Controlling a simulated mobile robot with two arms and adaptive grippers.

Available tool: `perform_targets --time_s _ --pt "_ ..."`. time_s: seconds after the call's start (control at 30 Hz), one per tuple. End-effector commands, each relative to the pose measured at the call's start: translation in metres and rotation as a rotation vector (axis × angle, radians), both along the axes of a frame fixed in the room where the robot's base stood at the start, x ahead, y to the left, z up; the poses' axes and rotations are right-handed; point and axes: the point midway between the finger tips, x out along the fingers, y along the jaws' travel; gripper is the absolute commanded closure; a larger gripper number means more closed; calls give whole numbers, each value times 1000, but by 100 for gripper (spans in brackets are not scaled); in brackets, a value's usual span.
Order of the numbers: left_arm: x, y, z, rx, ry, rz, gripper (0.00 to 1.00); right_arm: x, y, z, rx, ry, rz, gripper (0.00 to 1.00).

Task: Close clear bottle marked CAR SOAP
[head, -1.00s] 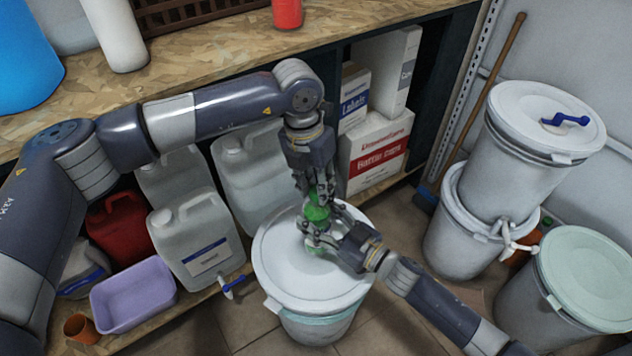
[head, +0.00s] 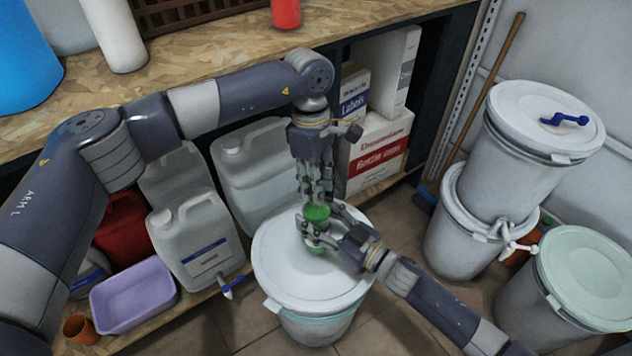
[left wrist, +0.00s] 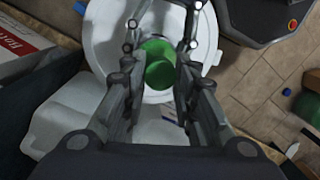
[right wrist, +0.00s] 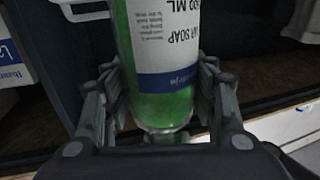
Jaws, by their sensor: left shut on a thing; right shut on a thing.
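The clear bottle marked CAR SOAP (right wrist: 165,60) fills the right wrist view, with a white and blue label and green showing through its wall. My right gripper (right wrist: 160,115) is shut around it; in the head view the right gripper (head: 322,237) is above the white drum lid. A green cap (head: 317,212) is above the right gripper. My left gripper (head: 317,198) comes down from above and is shut on the cap, which also shows between its fingers in the left wrist view (left wrist: 156,66). The fingers hide how the cap meets the bottle neck.
A white lidded drum (head: 310,275) stands directly below both grippers. Pale jugs (head: 195,240), a lilac tub (head: 132,297) and boxes (head: 375,150) are on the low shelf. More drums (head: 520,150) stand at the right. The workbench (head: 210,50) runs behind.

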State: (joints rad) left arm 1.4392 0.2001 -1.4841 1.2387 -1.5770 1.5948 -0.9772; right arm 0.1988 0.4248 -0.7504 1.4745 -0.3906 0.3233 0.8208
Motion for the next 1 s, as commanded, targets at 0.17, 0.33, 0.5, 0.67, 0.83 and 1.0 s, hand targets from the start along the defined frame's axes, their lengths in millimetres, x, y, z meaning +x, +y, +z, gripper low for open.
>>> perform_targets --time_s 0.17,0.33,0.5,0.67,0.83,1.0 --pt "1 -1 1 2 -1 -287 82 0 -1 -1 -2 1 -1 100" --pt "1 -2 1 1 -1 -571 82 0 0 -1 -2 1 -1 100" --pt "0 -2 1 0 -1 -863 82 0 0 -1 -2 1 -1 100" --pt "0 -3 1 2 -3 -1146 82 0 0 -1 -2 1 -1 100" --pt "-1 -3 0 2 -1 -1456 82 0 0 -1 -2 1 -1 100" --pt "-1 -3 0 4 -2 -1769 82 0 -1 -1 -2 1 -1 100"
